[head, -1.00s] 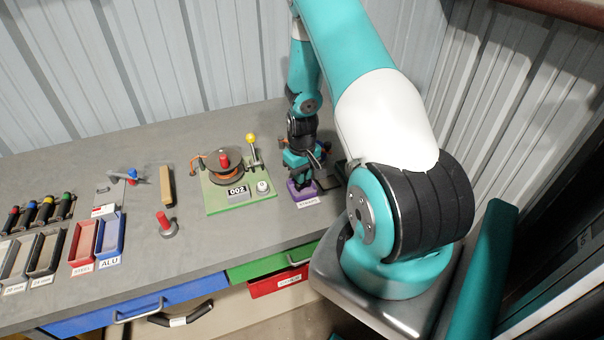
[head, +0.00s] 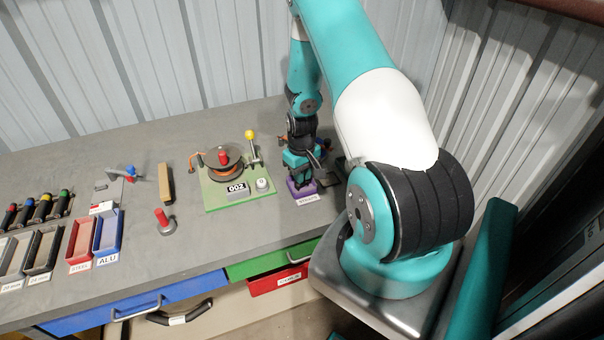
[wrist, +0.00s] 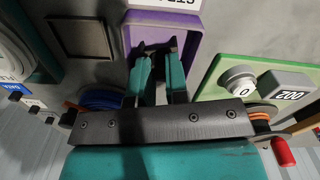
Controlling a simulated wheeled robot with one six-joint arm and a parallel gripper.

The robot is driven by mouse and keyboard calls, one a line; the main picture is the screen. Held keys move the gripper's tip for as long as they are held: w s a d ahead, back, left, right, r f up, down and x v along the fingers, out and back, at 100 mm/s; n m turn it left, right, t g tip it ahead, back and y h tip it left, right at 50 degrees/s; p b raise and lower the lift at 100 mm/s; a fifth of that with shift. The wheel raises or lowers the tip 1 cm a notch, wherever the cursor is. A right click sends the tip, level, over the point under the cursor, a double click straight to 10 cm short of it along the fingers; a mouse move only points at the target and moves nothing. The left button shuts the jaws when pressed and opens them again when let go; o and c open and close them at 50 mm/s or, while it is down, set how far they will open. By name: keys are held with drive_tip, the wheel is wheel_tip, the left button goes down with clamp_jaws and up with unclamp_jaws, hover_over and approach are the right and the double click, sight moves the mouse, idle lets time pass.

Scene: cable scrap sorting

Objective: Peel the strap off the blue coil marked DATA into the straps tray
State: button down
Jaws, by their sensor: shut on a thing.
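My gripper (wrist: 158,50) is over the purple straps tray (wrist: 193,30) in the wrist view, its fingertips inside the tray's outline. It is shut on a small dark piece, which looks like the strap (wrist: 155,45); its ends are mostly hidden by the fingers. In the head view the gripper (head: 302,182) is down at the purple tray (head: 303,193), at the right of the bench. A blue coil (wrist: 100,98) lies beside the tray in the wrist view, partly hidden by the gripper body. I cannot read a DATA mark on it.
A green board with a cable reel (head: 222,162), a yellow-knobbed lever (head: 250,135) and a 002 counter (head: 237,188) stands left of the tray. Red (head: 82,240) and blue (head: 107,235) bins lie further left. The bench between is partly clear.

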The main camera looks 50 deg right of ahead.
drive_tip(key=c, duration=1.1)
unclamp_jaws()
drive_tip(key=shift+o, duration=0.2)
drive_tip(key=shift+r, duration=0.1)
wheel_tip(320, 180, up, 7)
drive_tip(key=p, duration=0.5)
